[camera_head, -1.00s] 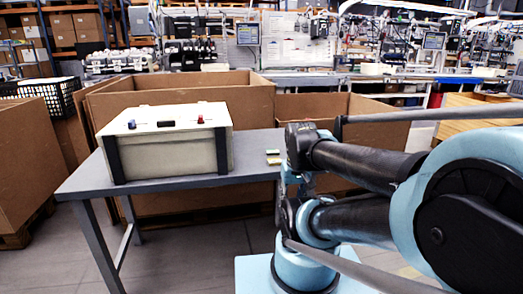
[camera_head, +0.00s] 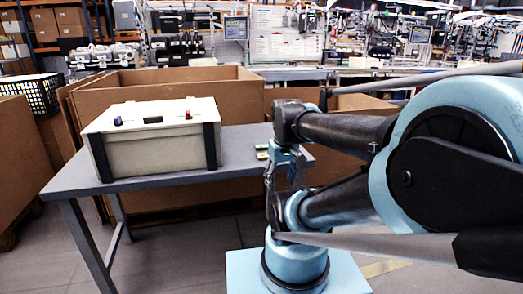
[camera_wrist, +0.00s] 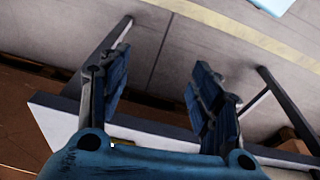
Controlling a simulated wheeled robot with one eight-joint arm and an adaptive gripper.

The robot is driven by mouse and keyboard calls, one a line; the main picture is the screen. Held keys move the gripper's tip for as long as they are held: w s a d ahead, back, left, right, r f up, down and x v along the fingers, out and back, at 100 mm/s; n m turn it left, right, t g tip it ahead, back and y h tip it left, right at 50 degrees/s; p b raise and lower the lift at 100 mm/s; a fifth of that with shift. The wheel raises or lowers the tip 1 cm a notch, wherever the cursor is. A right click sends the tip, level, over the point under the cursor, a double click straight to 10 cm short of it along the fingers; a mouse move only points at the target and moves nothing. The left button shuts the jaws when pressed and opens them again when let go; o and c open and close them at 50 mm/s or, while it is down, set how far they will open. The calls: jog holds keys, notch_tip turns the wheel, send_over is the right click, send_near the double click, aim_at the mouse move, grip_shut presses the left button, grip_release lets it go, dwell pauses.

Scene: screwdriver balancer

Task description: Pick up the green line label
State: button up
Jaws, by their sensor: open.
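Two small flat labels lie on the grey table (camera_head: 185,181), right of the white case. The farther one (camera_head: 262,147) looks dark and pale; the nearer one (camera_head: 262,155) looks yellowish green. At this size I cannot tell for sure which is the green line label. My gripper is open and empty in the wrist view (camera_wrist: 160,85), its two blue fingers apart over the table's edge and the floor. In the head view it is by the table's right end, close to the labels. A small yellow and white bit (camera_wrist: 122,143) shows at the wrist view's bottom, mostly hidden by my gripper.
The white case (camera_head: 155,140) with dark corner straps stands on the table's left part. Large brown cardboard bins (camera_head: 170,95) stand behind the table. The table legs (camera_head: 85,245) reach down to open grey floor. Workbenches and shelves fill the background.

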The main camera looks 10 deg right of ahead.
jog(key=w+r+n, duration=0.4)
jog(key=w+r, duration=0.3)
jog(key=w, duration=0.1)
notch_tip(320, 180, up, 7)
jog(key=n+g, duration=0.2)
jog(key=n, duration=1)
send_over(262, 145)
notch_tip(262, 145, down, 11)
jog(key=shift+s+a+f, duration=0.1)
jog(key=shift+f, duration=1.4)
jog(key=shift+s+f, duration=0.1)
jog(key=shift+f, duration=1.35)
jog(key=shift+c, duration=0.3)
jog(key=c, duration=0.8)
